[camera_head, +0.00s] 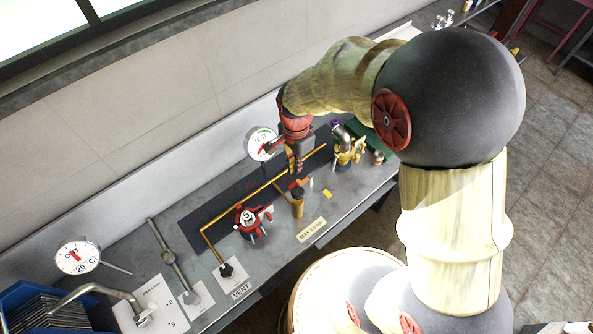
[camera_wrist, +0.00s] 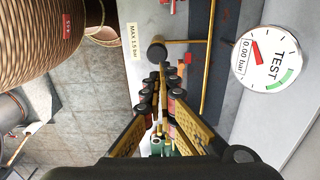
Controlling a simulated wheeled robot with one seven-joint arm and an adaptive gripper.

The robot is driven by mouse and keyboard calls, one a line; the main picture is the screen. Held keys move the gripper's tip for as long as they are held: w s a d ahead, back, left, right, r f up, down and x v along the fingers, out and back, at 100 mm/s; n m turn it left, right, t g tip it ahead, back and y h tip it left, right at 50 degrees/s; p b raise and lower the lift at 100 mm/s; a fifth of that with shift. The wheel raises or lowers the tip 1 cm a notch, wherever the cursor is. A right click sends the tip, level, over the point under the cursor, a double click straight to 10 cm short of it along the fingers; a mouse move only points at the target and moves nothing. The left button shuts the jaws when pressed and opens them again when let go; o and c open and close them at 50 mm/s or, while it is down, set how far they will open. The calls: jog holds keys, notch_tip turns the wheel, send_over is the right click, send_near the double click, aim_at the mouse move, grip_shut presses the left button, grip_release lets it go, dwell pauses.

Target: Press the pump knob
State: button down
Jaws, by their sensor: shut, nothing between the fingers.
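The dark round knob (camera_head: 297,190), which I take as the pump knob, sits on top of an upright brass cylinder (camera_head: 298,208) on the grey bench. In the wrist view the knob (camera_wrist: 157,51) shows just past my fingertips, with a brass pipe running from it to the right. My gripper (camera_head: 297,168) points down above and close to the knob; I cannot tell whether they touch. In the wrist view its fingers (camera_wrist: 163,78) are closed together with nothing between them.
A TEST gauge (camera_head: 261,143) reading 0.00 bar stands behind the pipe. A MAX 1.5 bar label (camera_head: 311,229) lies in front. Another dial (camera_head: 77,257) stands far left.

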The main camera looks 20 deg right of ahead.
aim_at(297, 190)
notch_tip(297, 190, down, 12)
jog(key=shift+f+p, duration=0.2)
jog(key=shift+p, duration=0.65)
notch_tip(297, 190, down, 4)
jog(key=b, duration=0.2)
jog(key=shift+r+b, duration=0.25)
jog(key=shift+b, duration=0.15)
jog(key=shift+s, duration=0.1)
jog(key=shift+r+p, duration=0.4)
jog(key=shift+r, duration=0.1)
notch_tip(297, 190, up, 13)
